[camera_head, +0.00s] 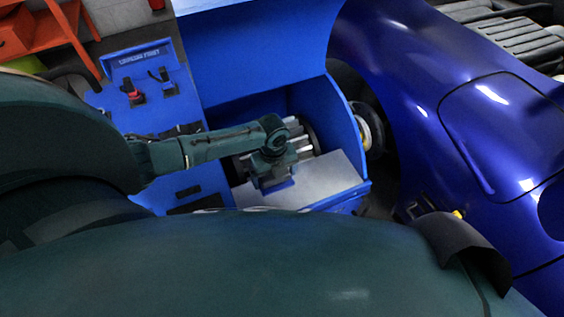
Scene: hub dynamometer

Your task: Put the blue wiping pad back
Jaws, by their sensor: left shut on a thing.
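My left arm reaches in from the left, and its gripper (272,179) points down over the light grey plate in the open bay of the blue machine. The gripper is shut on the blue wiping pad (279,186), of which only a small blue strip shows below the fingers. The gripper hides the rest of the pad, and I cannot tell whether the pad touches the plate (325,176). My right gripper is not in view.
The blue dynamometer cabinet (265,45) stands around the bay, with a ribbed roller or hub (300,140) behind my gripper. A control panel (140,85) with red and black parts is at left. A glossy blue car (440,90) stands close on the right.

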